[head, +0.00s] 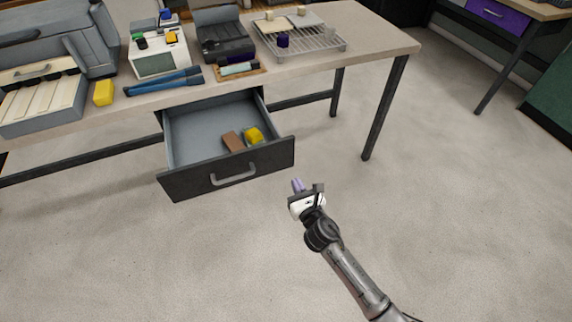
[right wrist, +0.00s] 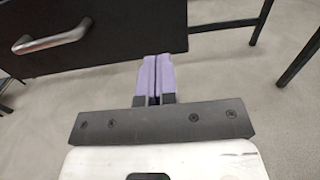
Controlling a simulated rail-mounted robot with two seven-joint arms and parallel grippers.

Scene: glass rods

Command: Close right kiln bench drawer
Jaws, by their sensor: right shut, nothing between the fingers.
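The kiln bench drawer (head: 178,185) is pulled out from under the bench, with its dark front and grey handle (head: 233,174) facing me. Inside lie a brown block (head: 233,142) and a yellow block (head: 253,135). My right gripper (head: 297,185) is shut and empty, just in front of the drawer front's right end. In the right wrist view its purple fingers (right wrist: 154,78) overlap the drawer front (right wrist: 130,35) near its right edge, and the handle (right wrist: 50,40) is at upper left. I cannot tell whether the fingers touch the front. My left gripper is not in view.
The bench top (head: 385,42) carries a wire rack (head: 300,45), a white device (head: 158,55), blue tongs (head: 163,82) and a yellow block (head: 104,93). A bench leg (head: 385,110) stands right of the drawer. The floor in front is clear.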

